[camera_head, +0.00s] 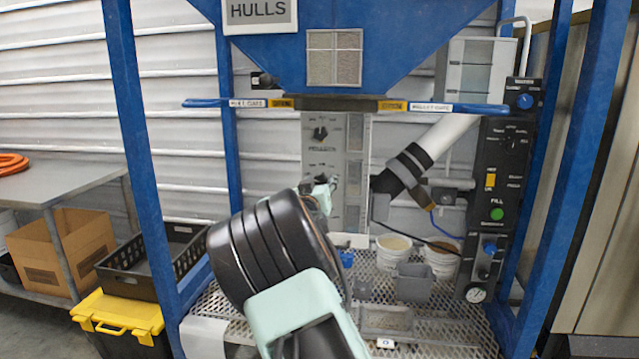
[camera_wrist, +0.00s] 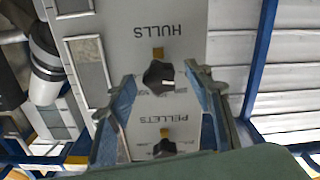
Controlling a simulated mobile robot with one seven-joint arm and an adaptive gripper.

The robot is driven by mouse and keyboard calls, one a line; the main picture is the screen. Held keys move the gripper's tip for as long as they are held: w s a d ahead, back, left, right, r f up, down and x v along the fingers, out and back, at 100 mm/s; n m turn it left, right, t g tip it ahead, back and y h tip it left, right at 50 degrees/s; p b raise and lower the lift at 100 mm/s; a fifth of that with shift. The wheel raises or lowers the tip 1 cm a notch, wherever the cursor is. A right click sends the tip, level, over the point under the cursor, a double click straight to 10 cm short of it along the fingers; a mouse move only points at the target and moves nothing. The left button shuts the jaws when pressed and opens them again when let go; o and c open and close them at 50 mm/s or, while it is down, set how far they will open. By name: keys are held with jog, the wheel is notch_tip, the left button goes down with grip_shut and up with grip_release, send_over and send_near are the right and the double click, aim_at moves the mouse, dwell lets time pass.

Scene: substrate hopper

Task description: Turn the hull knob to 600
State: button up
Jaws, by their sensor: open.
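The hull knob (camera_wrist: 158,75) is a dark, lobed knob on a grey panel, by the upside-down HULLS label in the wrist view. My gripper (camera_wrist: 161,80) is open, with one finger on each side of this knob. I cannot tell whether either finger touches it. The dial marks around the knob are too small to read. A similar pellets knob (camera_wrist: 164,147) shows lower in the wrist view, between the finger bases. In the head view my gripper (camera_head: 325,190) is at the lower part of the panel (camera_head: 354,190), and the pellets knob (camera_head: 320,132) is above it.
Blue frame posts (camera_head: 140,150) flank the panel. A blue gate bar (camera_head: 470,108) crosses above it. A black hose end (camera_head: 400,170) and white buckets (camera_head: 393,250) are to the right. A dark control box (camera_head: 505,160) stands farther right.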

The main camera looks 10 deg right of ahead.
jog(key=shift+c, duration=0.4)
jog(key=c, duration=1.1)
